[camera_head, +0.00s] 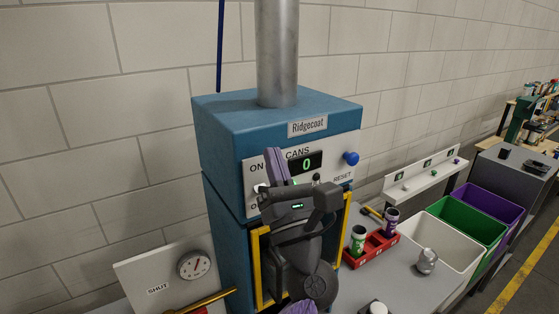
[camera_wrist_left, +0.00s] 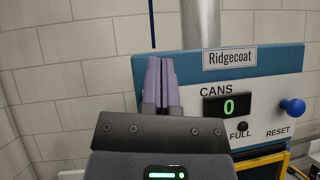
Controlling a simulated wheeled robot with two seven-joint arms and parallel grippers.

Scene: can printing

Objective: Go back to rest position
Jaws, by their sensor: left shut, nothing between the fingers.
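My left gripper (camera_head: 276,163) is raised in front of the control panel of the blue Ridgecoat machine (camera_head: 222,149). Its purple fingers point up and are closed together with nothing between them. They also show in the left wrist view (camera_wrist_left: 160,84), left of the green "0" counter display (camera_wrist_left: 228,106). The arm covers part of the panel's left side and much of the yellow-framed opening below. The blue reset knob (camera_head: 351,158) is to the right of the gripper, apart from it.
A red tray (camera_head: 373,253) with small cans stands right of the machine. A silver can (camera_head: 427,261) is on the grey table. White, green (camera_head: 464,231) and purple bins stand at the right. A gauge panel (camera_head: 152,272) with a yellow handle is at lower left.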

